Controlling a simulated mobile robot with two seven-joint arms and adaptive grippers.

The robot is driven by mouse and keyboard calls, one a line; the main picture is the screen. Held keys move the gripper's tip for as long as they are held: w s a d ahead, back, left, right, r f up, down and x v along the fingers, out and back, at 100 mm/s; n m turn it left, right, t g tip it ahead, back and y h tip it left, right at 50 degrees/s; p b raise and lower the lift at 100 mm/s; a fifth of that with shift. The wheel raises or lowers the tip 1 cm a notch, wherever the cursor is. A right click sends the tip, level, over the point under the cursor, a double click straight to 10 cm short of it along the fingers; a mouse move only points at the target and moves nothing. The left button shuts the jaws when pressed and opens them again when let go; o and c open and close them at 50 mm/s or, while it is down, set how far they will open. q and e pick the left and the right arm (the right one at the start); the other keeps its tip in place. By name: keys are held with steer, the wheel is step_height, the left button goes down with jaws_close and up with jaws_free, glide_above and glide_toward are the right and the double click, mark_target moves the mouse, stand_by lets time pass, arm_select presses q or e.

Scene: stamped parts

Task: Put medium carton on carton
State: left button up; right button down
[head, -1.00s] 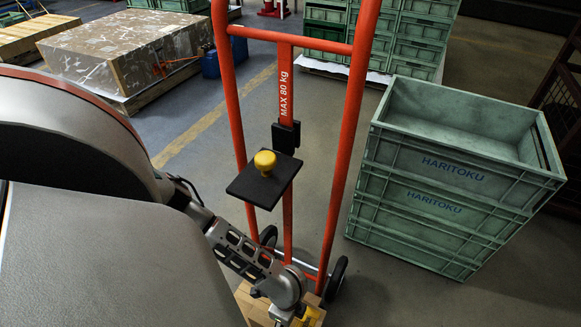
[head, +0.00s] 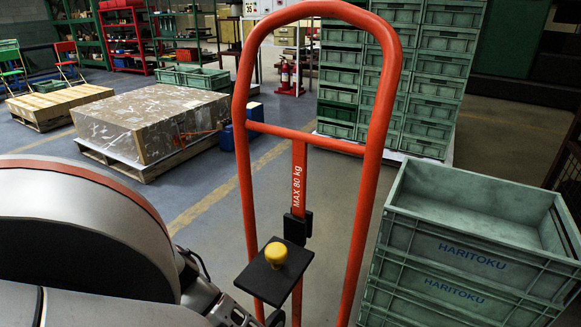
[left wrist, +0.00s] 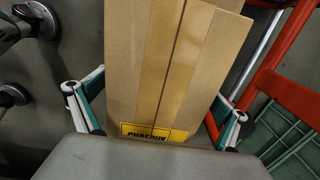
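A brown carton (left wrist: 150,60) with a lighter tape strip and a yellow label (left wrist: 153,132) fills the middle of the left wrist view. My right gripper is in neither view.
An orange hand truck (head: 247,190) with a black plate and yellow knob (head: 276,254) stands ahead. Its frame (left wrist: 290,95) shows close at the right in the left wrist view. Green crates (head: 470,250) are stacked at the right. A wrapped block (head: 150,120) lies on a pallet behind.

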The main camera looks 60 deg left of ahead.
arm_select(q)
step_height(320, 180, up, 12)
stand_by(0.6)
steer(key=shift+d, duration=0.1)
stand_by(0.4)
